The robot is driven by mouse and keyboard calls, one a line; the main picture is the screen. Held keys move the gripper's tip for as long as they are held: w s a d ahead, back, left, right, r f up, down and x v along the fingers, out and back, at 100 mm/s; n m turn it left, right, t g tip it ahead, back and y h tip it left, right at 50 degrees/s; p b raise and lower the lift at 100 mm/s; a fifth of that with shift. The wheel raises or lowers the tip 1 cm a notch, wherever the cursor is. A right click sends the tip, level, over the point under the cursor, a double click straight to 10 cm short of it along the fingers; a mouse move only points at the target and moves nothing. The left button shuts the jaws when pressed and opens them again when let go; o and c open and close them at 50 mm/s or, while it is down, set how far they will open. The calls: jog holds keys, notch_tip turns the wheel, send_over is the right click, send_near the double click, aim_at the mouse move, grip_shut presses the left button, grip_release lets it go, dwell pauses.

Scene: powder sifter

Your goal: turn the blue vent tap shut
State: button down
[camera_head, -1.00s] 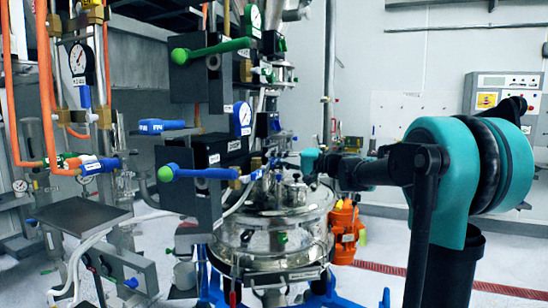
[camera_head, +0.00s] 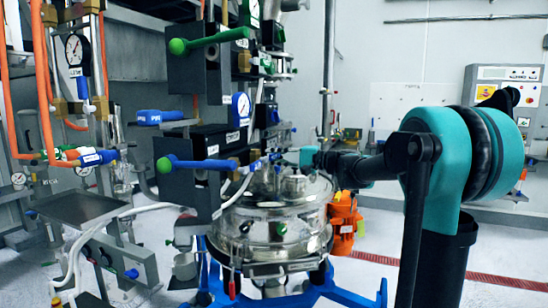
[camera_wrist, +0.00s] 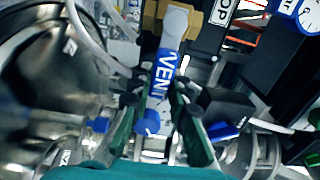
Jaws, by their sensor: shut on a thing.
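The blue vent tap (camera_wrist: 163,72) shows in the wrist view as a blue lever with a white "VENT" label. Its far end meets a rounded light-grey part (camera_wrist: 175,24). My gripper (camera_wrist: 155,96) has its two dark green fingers on either side of the lever and is shut on it. In the head view my gripper (camera_head: 290,156) reaches in from the right, just above the steel sifter vessel (camera_head: 265,235). The tap is small and hard to make out there among the fittings.
A blue lever with a green ball end (camera_head: 195,164) and a green lever (camera_head: 208,40) stick out to the left of the gripper. A pressure gauge (camera_head: 241,106) is above. An orange motor (camera_head: 345,222) is at the vessel's right. Floor at right is open.

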jog(key=c, duration=1.4)
grip_release()
jog(key=v, duration=1.2)
jog(key=s+a+f+g+h, duration=0.15)
jog(key=s+f, duration=0.25)
jog(key=f, duration=0.4)
jog(key=s+a+f+h, duration=0.1)
jog(key=s+f+h, duration=0.25)
jog(key=f, duration=0.35)
jog(key=s+d+f+n+h, duration=0.2)
jog(key=s+d+f+h, duration=0.4)
jog(key=s+f, duration=0.4)
jog(key=s+d+f+n+h, duration=0.2)
jog(key=s+d+f+h, duration=0.4)
jog(key=f, duration=1.1)
jog(key=s+d, duration=0.2)
jog(key=s, duration=0.2)
jog(key=shift+d, duration=0.15)
